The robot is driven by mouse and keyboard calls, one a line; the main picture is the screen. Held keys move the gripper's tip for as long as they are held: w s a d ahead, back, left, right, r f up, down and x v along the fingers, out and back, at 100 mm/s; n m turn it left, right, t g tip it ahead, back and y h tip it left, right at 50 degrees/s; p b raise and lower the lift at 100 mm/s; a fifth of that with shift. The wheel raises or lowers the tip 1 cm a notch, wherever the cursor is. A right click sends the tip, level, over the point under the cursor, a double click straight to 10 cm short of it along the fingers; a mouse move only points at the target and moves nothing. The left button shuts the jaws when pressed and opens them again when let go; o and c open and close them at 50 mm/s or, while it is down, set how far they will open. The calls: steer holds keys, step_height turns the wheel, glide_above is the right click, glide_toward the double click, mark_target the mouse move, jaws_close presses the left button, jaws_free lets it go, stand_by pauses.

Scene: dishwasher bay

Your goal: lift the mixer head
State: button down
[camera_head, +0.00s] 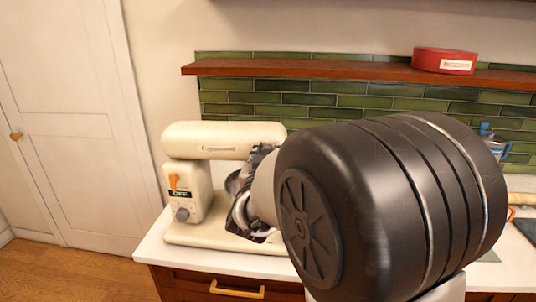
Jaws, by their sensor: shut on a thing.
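A cream stand mixer stands on the white counter at the middle left. Its head (215,140) lies level across the top, above the base (195,235). An orange lever (174,182), an "OFF" label and a grey knob (182,214) are on the column. My gripper (263,156) is at the right end of the head, shut on it; the fingertips are small and partly hidden by my arm. A metallic bowl (233,184) shows partly under the head, behind my gripper and wrist.
My large dark arm link covers the right-centre counter. A blue-topped jug (493,142) stands at the right. A white door (75,120) is at the left.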

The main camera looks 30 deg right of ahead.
steer(key=w+a+r+n+p, duration=0.4)
steer(key=a+r+n+p, duration=0.15)
steer(key=r+p, duration=0.7)
steer(key=w+a+r+n+p, duration=0.5)
steer(key=r+p, duration=0.4)
steer(key=p, duration=0.6)
steer(key=w+a+r+n+p, duration=0.2)
steer(key=w+a+n+p, duration=0.2)
steer(key=a+p, duration=0.4)
steer(key=shift+w+a+r, duration=0.15)
steer(key=shift+a, duration=0.45)
steer(key=c, duration=1.2)
jaws_free()
steer(key=shift+f, duration=0.2)
